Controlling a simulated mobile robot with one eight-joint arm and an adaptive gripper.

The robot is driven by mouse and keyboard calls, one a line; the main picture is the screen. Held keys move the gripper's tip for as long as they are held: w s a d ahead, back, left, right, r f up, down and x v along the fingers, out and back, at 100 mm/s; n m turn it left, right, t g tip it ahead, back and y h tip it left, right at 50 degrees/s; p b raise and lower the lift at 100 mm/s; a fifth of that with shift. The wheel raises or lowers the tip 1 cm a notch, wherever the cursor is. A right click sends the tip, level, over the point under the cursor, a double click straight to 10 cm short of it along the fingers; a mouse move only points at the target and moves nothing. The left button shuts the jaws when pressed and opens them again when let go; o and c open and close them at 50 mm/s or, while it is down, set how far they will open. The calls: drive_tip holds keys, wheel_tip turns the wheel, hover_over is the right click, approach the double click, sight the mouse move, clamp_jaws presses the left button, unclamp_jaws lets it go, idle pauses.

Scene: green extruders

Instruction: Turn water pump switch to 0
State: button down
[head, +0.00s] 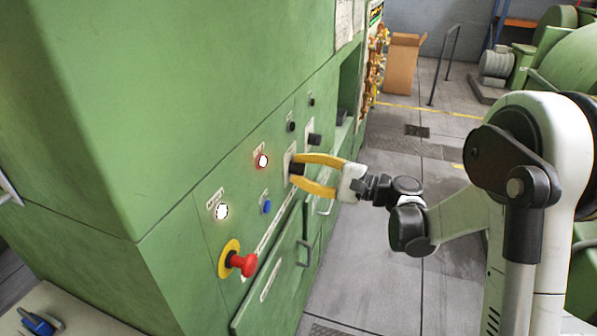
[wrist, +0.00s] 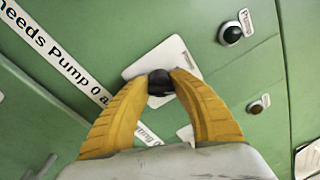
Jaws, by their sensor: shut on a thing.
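The switch is a black knob (wrist: 160,82) on a white plate (wrist: 155,60) on the green panel. In the head view its plate (head: 287,160) is at the right part of the panel front. My gripper (head: 293,169) has two yellow fingers, shut on the knob from both sides; the gripper also shows in the wrist view (wrist: 163,78). The fingers hide much of the knob, so I cannot tell which way it points. A label strip (wrist: 62,65) beside it reads in part "needs Pump 0".
Near the knob are a lit white-red lamp (head: 262,161), a lit white lamp (head: 221,211), a blue button (head: 266,207) and a red emergency stop (head: 243,263). Another black knob (head: 314,139) sits just beyond. A drawer handle (head: 304,253) protrudes below.

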drive_tip(key=n+b, duration=0.1)
drive_tip(key=n, duration=0.6)
drive_tip(key=shift+f, duration=0.1)
idle(0.5)
drive_tip(key=c, duration=1.1)
unclamp_jaws()
drive_tip(key=v, duration=1.2)
drive_tip(key=shift+w, duration=0.1)
